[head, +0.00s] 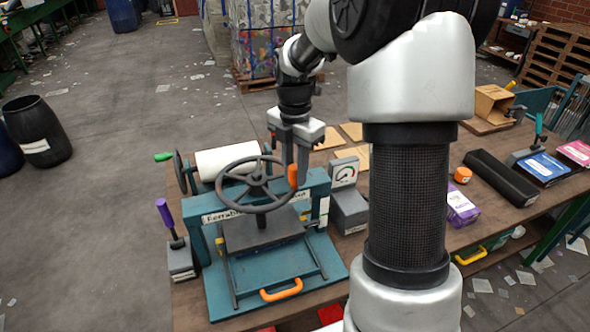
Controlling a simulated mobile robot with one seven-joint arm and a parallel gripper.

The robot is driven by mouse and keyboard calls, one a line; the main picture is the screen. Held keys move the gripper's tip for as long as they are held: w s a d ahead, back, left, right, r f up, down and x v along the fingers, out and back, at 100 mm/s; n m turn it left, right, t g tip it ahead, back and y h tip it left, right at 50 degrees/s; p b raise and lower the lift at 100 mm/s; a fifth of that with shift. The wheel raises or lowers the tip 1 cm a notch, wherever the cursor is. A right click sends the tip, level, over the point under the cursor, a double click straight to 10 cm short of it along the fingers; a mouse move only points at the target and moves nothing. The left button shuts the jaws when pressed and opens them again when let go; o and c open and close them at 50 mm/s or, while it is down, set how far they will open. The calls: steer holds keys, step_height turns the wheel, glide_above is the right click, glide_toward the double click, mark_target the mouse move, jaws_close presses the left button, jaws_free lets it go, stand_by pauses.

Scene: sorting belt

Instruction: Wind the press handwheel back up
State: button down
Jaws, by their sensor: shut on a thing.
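The press (212,235) is a teal frame on the wooden bench, with a dark platen under its crossbar and an orange handle (281,289) at its front. Its dark spoked handwheel (250,184) lies roughly level above the crossbar. My gripper (291,183) points down at the wheel's right side. Its jaws are shut on the wheel's orange knob (292,176), which shows at the rim. The fingers hide part of the knob and of the crossbar's label.
A white roller (227,160) with a green-handled crank stands behind the press. A purple-handled lever (170,222) is at its left. A gauge box (346,196) stands close at its right. A black bar (502,178) and boxes lie farther right.

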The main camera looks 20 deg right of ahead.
steer(key=shift+w+d+r, duration=0.1)
steer(key=c, duration=1.5)
jaws_free()
step_height(320, 180, up, 17)
steer(key=shift+r+p, duration=0.2)
steer(key=shift+p, duration=0.1)
